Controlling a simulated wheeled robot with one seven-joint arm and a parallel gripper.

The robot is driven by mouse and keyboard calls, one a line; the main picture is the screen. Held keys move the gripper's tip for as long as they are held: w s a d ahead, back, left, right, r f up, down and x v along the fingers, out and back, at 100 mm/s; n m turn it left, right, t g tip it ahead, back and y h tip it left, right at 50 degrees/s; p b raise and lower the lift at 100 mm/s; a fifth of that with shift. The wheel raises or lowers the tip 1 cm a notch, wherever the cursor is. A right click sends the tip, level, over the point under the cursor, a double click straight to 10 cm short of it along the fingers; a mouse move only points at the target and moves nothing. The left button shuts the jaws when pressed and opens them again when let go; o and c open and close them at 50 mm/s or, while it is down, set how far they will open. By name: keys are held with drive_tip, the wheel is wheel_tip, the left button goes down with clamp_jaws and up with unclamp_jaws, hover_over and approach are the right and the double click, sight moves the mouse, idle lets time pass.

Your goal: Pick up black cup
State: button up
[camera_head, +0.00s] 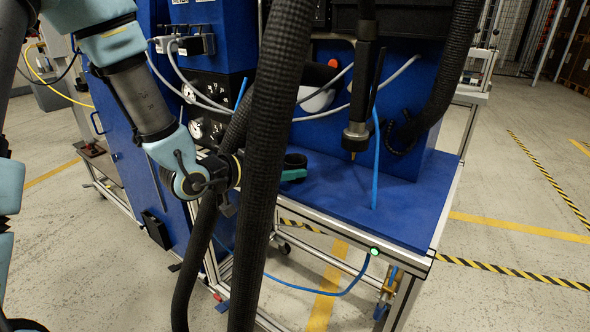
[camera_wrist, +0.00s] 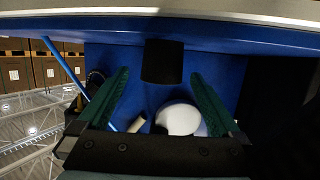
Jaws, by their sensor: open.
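The black cup (camera_wrist: 162,62) shows in the wrist view as a dark, rounded block against blue, straight ahead between the fingertips. My gripper (camera_wrist: 158,74) is open, with a green finger on each side of the cup and visible gaps between. In the head view my gripper (camera_head: 292,175) reaches in from the left, low over the blue table, mostly hidden behind a thick black hose. A dark rounded shape at its green fingertips appears to be the black cup (camera_head: 296,159), partly hidden. I cannot tell how deep the cup sits between the fingers.
The blue table (camera_head: 400,214) has free room at front right. Thick black hoses (camera_head: 283,90) hang in front of my gripper. A dark nozzle (camera_head: 356,135) hangs over the table, with a thin blue tube beside it. A white rounded object (camera_head: 318,98) is behind; it shows in the wrist view (camera_wrist: 180,118).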

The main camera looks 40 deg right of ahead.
sight(286, 164)
drive_tip(key=x, duration=0.4)
drive_tip(key=shift+w+d+p, duration=0.15)
drive_tip(key=shift+w+p, duration=0.05)
drive_tip(key=shift+p, duration=0.1)
drive_tip(key=shift+c, duration=0.2)
drive_tip(key=c, duration=1.3)
drive_tip(key=shift+r, duration=0.15)
